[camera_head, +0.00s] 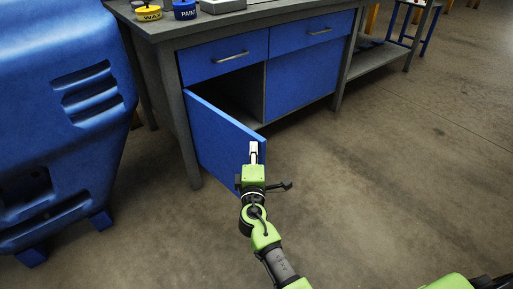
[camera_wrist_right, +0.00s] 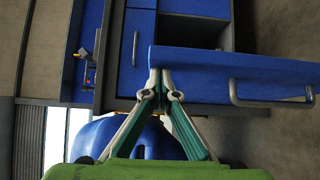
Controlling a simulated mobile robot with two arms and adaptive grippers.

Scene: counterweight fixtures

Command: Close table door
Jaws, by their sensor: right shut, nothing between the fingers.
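The blue table door (camera_head: 222,135) stands swung open at the lower left of the workbench, with the dark compartment (camera_head: 236,92) behind it exposed. In the right wrist view the door (camera_wrist_right: 235,65) runs out to the right from the fingertips, with a grey bar handle (camera_wrist_right: 270,102) on it. My right gripper (camera_head: 254,146) is at the door's free edge, its fingers pointing toward the bench. In the right wrist view its fingertips (camera_wrist_right: 160,84) meet and hold nothing; I cannot tell whether they touch the door. My left gripper is not in view.
Two drawers (camera_head: 223,59) and a right-hand panel (camera_head: 300,82) of the workbench are closed. Paint and wax tins (camera_head: 184,9) stand on its top. A large blue shell-like body (camera_head: 60,110) stands close on the left. The floor (camera_head: 400,150) to the right is clear.

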